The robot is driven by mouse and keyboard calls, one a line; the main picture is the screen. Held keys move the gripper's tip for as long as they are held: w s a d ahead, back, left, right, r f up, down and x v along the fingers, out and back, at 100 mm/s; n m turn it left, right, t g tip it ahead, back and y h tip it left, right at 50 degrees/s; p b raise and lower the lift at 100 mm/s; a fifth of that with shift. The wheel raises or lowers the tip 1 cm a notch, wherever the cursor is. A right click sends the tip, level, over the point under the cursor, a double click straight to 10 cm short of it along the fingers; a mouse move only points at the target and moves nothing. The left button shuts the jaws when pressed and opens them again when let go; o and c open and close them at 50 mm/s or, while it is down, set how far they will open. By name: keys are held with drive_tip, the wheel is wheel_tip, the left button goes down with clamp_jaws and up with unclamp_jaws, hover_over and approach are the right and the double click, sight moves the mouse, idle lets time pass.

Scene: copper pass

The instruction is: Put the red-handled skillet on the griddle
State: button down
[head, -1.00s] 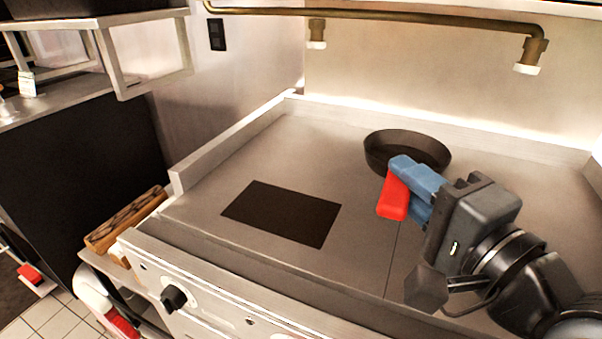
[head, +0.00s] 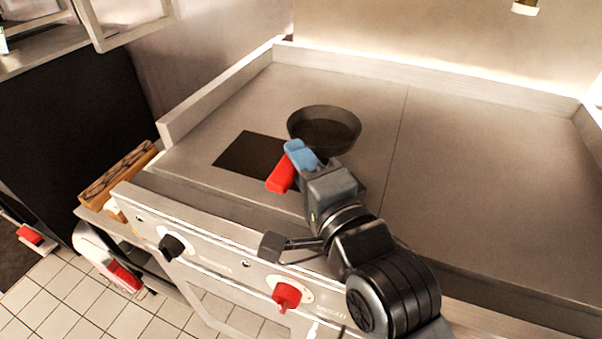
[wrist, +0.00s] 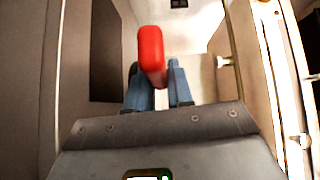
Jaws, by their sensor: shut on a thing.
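The black skillet (head: 324,128) with a red handle (head: 281,175) is over the griddle (head: 215,108), just right of a dark rectangular patch (head: 247,153). My gripper (head: 300,155), with blue fingers, is shut on the handle. In the wrist view the red handle (wrist: 151,55) stands between the blue fingers (wrist: 160,88), and the pan is mostly hidden. The pan looks roughly level; I cannot tell whether its base touches the steel surface.
The steel top has a raised rim at the left (head: 215,90) and back. Its right part (head: 490,170) is bare. A wooden block (head: 118,174) sits off the left front corner. Black (head: 172,246) and red (head: 287,296) knobs stick out in front.

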drive_tip(key=shift+f, duration=1.4)
drive_tip(key=c, duration=1)
unclamp_jaws()
drive_tip(key=shift+f, duration=0.1)
drive_tip(key=shift+s+d, duration=0.1)
drive_tip(key=shift+s, duration=0.05)
drive_tip(key=b+v, duration=0.1)
drive_tip(key=v, duration=1)
drive_tip(key=shift+s+d, duration=0.15)
drive_tip(key=shift+s, duration=0.15)
